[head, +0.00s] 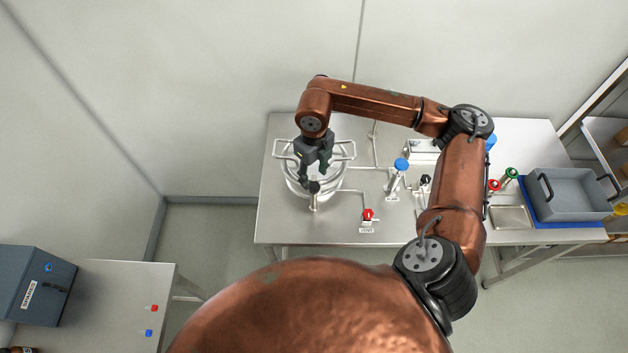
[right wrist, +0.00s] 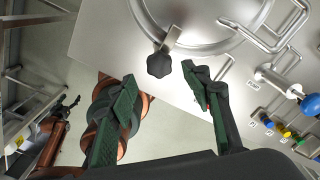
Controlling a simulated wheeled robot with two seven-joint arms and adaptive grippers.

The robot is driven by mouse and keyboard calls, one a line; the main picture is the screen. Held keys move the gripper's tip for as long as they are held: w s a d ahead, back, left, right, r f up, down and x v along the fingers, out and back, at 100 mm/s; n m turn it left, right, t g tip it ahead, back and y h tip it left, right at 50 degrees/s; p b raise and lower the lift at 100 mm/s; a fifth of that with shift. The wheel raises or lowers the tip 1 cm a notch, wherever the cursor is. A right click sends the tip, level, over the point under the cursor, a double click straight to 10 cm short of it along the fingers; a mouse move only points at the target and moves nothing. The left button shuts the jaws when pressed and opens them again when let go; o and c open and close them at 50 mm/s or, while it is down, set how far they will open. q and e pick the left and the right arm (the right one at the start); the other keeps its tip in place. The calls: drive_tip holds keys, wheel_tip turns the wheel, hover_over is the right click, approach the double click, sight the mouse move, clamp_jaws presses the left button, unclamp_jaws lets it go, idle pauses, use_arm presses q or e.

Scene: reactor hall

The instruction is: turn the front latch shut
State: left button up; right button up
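The front latch has a black knob (head: 314,187) on a metal arm at the front rim of the round steel vessel lid (head: 332,188). In the right wrist view the knob (right wrist: 159,64) is fully visible beside the lid (right wrist: 215,45). My right gripper (head: 309,178) is above the knob. In the right wrist view its green-padded fingers (right wrist: 159,73) are parted, with the knob ahead between their tips and nothing held. Contact with the knob does not show. My left gripper (right wrist: 68,103) appears small at the left of the right wrist view, fingers apart and empty.
The steel table (head: 290,228) carries a red vent valve (head: 368,214), a blue-topped valve (head: 401,165) and pipes right of the vessel. A grey bin (head: 570,192) stands on the right. A side table (head: 125,285) with a grey box (head: 35,284) is at lower left.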

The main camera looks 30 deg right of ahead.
sight(314, 185)
wheel_tip(314, 185, up, 7)
drive_tip(key=shift+r, duration=0.15)
idle(0.6)
